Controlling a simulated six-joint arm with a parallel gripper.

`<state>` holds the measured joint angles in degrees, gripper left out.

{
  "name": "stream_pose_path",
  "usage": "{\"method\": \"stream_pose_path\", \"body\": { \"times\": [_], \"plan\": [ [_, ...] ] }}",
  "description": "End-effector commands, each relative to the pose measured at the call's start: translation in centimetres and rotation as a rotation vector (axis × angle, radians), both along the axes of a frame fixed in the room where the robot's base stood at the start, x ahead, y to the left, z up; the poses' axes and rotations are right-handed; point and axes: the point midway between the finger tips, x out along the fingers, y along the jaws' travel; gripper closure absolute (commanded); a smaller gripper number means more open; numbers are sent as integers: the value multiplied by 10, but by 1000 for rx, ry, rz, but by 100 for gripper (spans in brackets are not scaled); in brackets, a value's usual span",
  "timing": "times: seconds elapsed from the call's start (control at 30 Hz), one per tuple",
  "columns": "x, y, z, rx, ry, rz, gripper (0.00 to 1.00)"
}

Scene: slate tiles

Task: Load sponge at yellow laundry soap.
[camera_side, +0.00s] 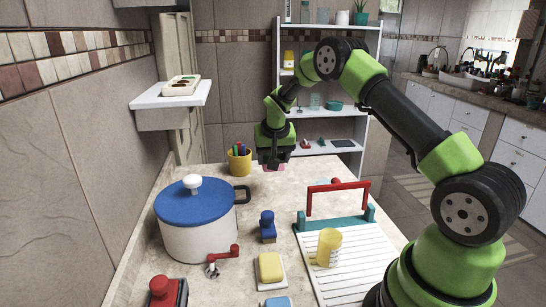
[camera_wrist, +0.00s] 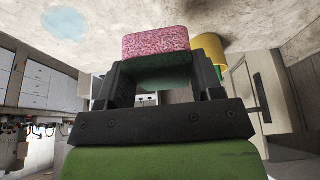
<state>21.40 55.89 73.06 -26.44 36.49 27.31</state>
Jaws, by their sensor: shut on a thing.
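My gripper (camera_side: 273,158) is at the far end of the table, pointing down, beside the yellow pen cup. It is shut on a pink speckled sponge (camera_wrist: 156,41), whose pink edge also shows under the jaws in the side view (camera_side: 271,167). In the wrist view the sponge sits between the two black fingers (camera_wrist: 163,72). I cannot tell whether it touches the tabletop. The yellow laundry soap (camera_side: 271,266) lies on a small white dish (camera_side: 282,284) at the near middle of the table, well apart from my gripper.
A blue-lidded white pot (camera_side: 196,238) stands left. A blue-handled stamp-like object (camera_side: 268,228), red-handled crank (camera_side: 213,270) and light blue block (camera_side: 278,302) surround the soap. A white ribbed board (camera_side: 350,265) with a yellow mug (camera_side: 328,248) and red handle (camera_side: 338,187) is right. The yellow pen cup (camera_side: 239,161) stands close.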

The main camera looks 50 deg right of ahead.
Motion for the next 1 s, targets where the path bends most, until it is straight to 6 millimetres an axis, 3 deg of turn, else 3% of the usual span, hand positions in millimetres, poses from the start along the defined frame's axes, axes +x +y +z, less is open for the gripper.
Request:
{"method": "stream_pose_path", "body": {
  "times": [0.13, 0.3, 0.47, 0.77, 1.0],
  "plan": [
    [1, 0, 17, -2, -6, -1, 59],
    [1, 3, 54, -1, -4, -8, 59],
    [-4, 28, 47, -1, 2, -119, 59],
    [-26, 98, 41, -5, 3, -495, 59],
    [-72, 173, 42, -5, 1, -1021, 59]
  ]
}}
